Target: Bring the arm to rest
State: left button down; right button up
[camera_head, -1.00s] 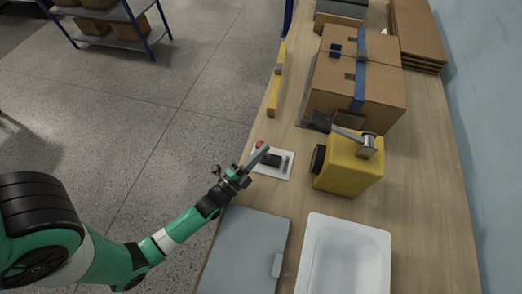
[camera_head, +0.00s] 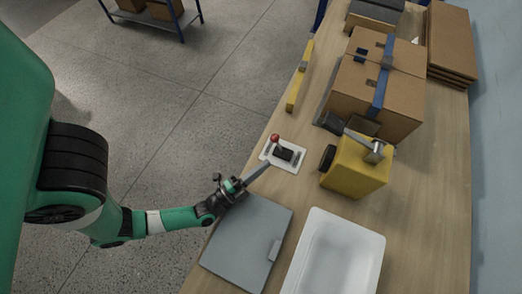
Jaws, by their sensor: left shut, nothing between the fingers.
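My left arm comes in from the left, over the floor. Its gripper (camera_head: 256,173) is shut and empty. In the picture it lies just above the top left corner of a grey flat panel (camera_head: 248,243) and below a small white plate with a red-knobbed lever (camera_head: 283,153). I cannot tell how high the gripper is above the bench. My right gripper is not in view.
On the wooden bench (camera_head: 428,180) stand a white bathtub shell (camera_head: 335,258), a yellow box-shaped device (camera_head: 354,170) and a cardboard box with blue strap (camera_head: 376,92). A yellow bar (camera_head: 299,77) lies along the left edge. Open floor is left of the bench.

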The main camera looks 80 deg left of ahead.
pick_arm(q)
jog(key=shift+s+f, duration=0.1)
jog(key=shift+s, duration=0.3)
